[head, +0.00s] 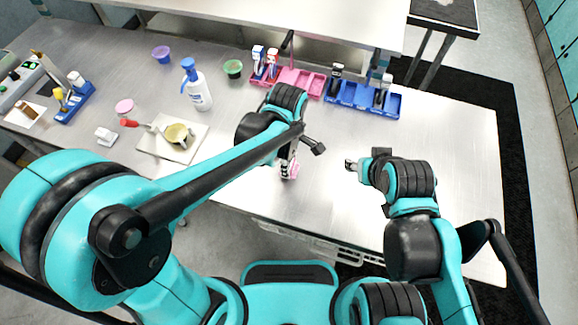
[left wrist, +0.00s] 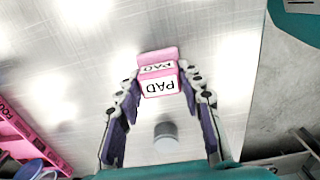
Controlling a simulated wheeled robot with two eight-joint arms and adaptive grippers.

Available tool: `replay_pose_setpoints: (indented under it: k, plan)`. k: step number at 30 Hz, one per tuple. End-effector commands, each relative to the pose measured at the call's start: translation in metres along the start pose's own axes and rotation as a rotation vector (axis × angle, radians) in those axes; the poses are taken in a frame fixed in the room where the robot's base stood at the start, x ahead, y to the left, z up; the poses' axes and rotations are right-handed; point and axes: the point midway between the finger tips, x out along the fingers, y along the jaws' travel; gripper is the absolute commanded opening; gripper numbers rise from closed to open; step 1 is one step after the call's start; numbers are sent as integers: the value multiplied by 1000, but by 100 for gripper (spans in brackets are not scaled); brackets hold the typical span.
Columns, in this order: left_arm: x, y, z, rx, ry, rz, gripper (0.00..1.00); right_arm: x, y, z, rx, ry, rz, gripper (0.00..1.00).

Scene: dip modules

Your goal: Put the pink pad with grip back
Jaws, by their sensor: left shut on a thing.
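The pink pad (head: 292,171) with a white label reading "PAD" is between the fingers of my left gripper (head: 287,165), near the table's front edge. In the left wrist view the pad (left wrist: 158,80) sits between both fingertips of the left gripper (left wrist: 160,85), which is shut on it. The pink rack (head: 305,84) stands at the back of the table, with modules in its left slots and empty slots to the right. My right gripper (head: 352,164) is over the table to the right; its opening is too small to tell.
A blue rack (head: 347,99) with modules stands right of the pink rack. A spray bottle (head: 197,88), purple cup (head: 162,54), green cup (head: 233,68) and beige tray (head: 183,151) stand to the left. The table's right part is clear.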

Motion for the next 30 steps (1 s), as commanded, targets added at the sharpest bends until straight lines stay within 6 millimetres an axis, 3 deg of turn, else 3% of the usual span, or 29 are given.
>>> replay_pose_setpoints:
  k: [3,14,15,17,26,30]
  plan:
    - [16,0,0,0,0,0,14,6,0,5,0,0,0,46]
    - [19,0,0,0,0,0,14,8,0,6,0,0,0,46]
    - [18,0,0,0,0,0,45,8,0,6,0,0,0,46]
    - [17,0,0,0,0,0,58,7,0,5,0,0,0,46]
    - [16,0,0,0,0,0,58,7,0,5,0,0,0,46]
    - [4,0,0,0,0,0,58,1,0,1,0,0,0,46]
